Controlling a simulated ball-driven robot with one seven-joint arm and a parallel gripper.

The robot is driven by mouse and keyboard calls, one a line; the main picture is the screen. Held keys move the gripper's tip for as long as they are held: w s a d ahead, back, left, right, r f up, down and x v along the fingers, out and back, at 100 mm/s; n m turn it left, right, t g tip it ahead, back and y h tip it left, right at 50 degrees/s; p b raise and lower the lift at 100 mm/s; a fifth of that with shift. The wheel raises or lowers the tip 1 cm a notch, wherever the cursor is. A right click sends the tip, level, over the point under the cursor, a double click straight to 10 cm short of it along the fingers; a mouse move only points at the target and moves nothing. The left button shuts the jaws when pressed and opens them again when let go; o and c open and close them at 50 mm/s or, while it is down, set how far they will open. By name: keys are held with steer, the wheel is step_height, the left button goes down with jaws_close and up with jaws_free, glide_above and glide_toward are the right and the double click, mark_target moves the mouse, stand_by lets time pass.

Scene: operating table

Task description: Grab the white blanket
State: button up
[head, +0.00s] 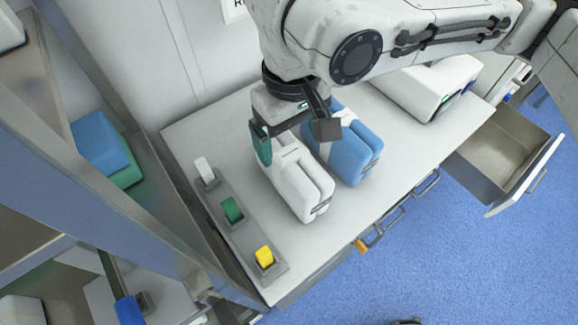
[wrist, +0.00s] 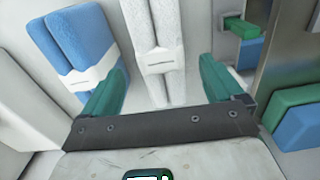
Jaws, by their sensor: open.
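The white blanket (head: 300,187) is a folded bundle with a band around it, lying on the light tabletop (head: 205,132). My gripper (head: 292,143) is above its rear end with the fingers apart. In the wrist view the white blanket (wrist: 166,75) shows between the two green fingertips (wrist: 160,85), with no clear contact on either side. A blue blanket (head: 352,150) with a white band lies just to the right of the white one in the head view. It also shows left of it in the wrist view (wrist: 88,45). Part of the white blanket's rear is hidden by my gripper.
A grey strip (head: 222,195) with white, green and yellow blocks lies left of the white blanket. A white box-shaped device (head: 425,88) stands at the table's back right. An open drawer (head: 500,155) juts out at right. Shelves with folded cloths (head: 103,140) stand at left.

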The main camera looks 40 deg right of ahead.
mark_target(290, 152)
steer(key=shift+f, duration=2.65)
steer(key=shift+c, duration=0.3)
steer(key=c, duration=1.5)
steer(key=shift+w, duration=0.1)
steer(key=shift+c, duration=0.6)
steer(key=shift+r, duration=0.15)
